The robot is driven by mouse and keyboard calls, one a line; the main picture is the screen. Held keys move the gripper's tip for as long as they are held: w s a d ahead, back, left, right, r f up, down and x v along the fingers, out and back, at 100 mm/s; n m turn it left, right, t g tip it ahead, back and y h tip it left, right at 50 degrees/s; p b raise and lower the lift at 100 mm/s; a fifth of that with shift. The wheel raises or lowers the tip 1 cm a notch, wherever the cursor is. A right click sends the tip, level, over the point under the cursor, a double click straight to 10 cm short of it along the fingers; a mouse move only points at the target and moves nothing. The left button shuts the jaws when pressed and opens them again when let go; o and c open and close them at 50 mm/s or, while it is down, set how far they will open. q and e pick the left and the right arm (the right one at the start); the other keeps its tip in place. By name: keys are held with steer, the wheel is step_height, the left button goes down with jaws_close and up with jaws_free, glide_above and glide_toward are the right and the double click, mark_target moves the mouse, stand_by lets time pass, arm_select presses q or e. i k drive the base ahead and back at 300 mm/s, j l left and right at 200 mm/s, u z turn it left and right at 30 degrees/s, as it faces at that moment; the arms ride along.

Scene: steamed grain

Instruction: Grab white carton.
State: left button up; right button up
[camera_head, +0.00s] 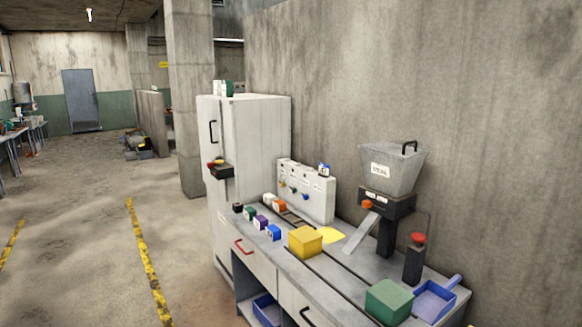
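A small white carton (268,199) appears to stand at the back of the workbench's left end, near the tall cabinet. It is tiny in the head view, and its label cannot be read. Close to it is a small box with an orange-red part (284,205). In front is a slanting row of small boxes: a black one (238,207), a green one (249,213), a purple one (261,222) and a blue one (273,232), some with white faces. Neither of my grippers is in view.
A yellow box (305,242), a green box (389,302) and a blue scoop-like tray (434,301) stand on the bench. A hopper (392,167) and a red button post (413,262) stand toward the wall. A white cabinet (256,145) is left; open floor lies beyond.

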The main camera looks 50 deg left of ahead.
mark_target(217, 85)
steer(key=u, duration=2.05)
steer(key=i+j+u, duration=0.2)
steer(key=i, duration=0.2)
steer(key=i+u, duration=0.15)
steer(key=i, duration=0.25)
steer(key=i+j+u, duration=0.1)
steer(key=i+u, duration=0.15)
steer(key=i, duration=2.4)
